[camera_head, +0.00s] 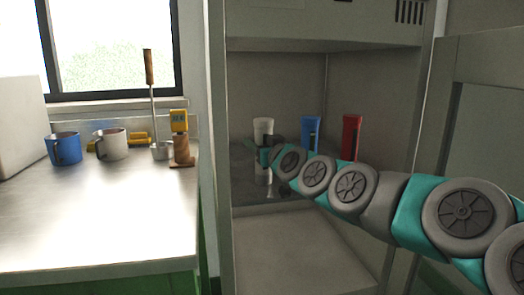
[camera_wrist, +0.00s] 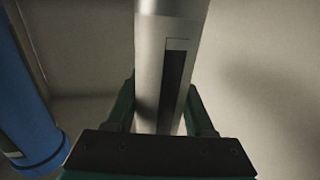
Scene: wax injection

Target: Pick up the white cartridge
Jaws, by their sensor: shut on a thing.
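The white cartridge (camera_head: 263,127) stands upright inside the open cabinet, at the left of the row of cartridges. It fills the middle of the wrist view (camera_wrist: 172,60), with a dark vertical slot on its side. My gripper (camera_head: 264,157) reaches in from the right and is shut on it, with one finger on each side (camera_wrist: 167,112). The cartridge's lower part is partly hidden by the gripper. I cannot tell whether its base touches the shelf.
A blue cartridge (camera_head: 310,133) and a red cartridge (camera_head: 351,136) stand to the right in the cabinet. The blue one is close at left in the wrist view (camera_wrist: 25,110). Cabinet walls (camera_head: 284,95) enclose the space. A metal table (camera_head: 95,215) with mugs is at left.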

